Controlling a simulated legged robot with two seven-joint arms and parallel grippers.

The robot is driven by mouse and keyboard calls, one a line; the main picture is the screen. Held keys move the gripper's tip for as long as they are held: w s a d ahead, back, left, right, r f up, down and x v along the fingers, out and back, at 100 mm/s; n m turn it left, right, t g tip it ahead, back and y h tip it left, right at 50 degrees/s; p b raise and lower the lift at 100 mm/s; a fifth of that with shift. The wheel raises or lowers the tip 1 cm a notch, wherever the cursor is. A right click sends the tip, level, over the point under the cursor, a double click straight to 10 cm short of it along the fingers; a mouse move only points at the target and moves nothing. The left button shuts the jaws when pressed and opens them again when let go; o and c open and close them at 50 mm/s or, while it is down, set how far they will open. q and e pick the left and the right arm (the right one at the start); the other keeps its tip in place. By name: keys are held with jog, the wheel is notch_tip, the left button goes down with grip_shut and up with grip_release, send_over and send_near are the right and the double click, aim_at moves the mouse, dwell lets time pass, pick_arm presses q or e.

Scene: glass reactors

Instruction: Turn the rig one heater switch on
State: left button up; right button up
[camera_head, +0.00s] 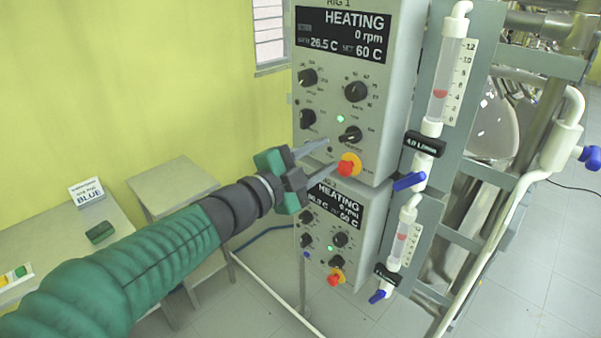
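The rig one control box (407,60) fills the upper middle, marked "RIG 1". Its black display (342,34) reads HEATING, 0 rpm, 26.5 C, SET 60 C. Below are several black knobs, including a lower-right knob (350,134) beside a lit green lamp (340,118). A red button on a yellow base (347,167) sits at the lower edge. The small labels are too blurred to tell which control is the heater switch. My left gripper (333,154) has its fingers apart and empty, in front of the lower panel near this knob and the red button. Contact cannot be told. My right gripper is out of view.
A second control box (367,226) with similar knobs is below. Flow meters with blue valves (409,181) stand on the frame to the right. Left are a small grey table (172,184) and a bench with a "BLUE" sign (88,191).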

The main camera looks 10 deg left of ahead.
pick_arm(q)
jog(key=v, duration=0.6)
jog(key=shift+a, duration=0.3)
jog(key=shift+f, duration=0.15)
jog(key=a+f+n+g+y, duration=0.1)
jog(key=a+f+n+y, duration=0.45)
jog(key=f, duration=0.45)
jog(key=a+f+n+g+y, duration=0.1)
jog(key=a+f+n+y, duration=0.35)
jog(key=f+n, duration=0.35)
jog(key=s+a+f+n+g, duration=0.1)
jog(key=s+f+n+g, duration=0.5)
jog(key=s+f, duration=1.3)
jog(key=s+g, duration=0.1)
jog(key=g, duration=0.3)
jog(key=shift+a+f+y, duration=0.2)
jog(key=shift+f+y, duration=0.1)
jog(key=shift+f, duration=0.05)
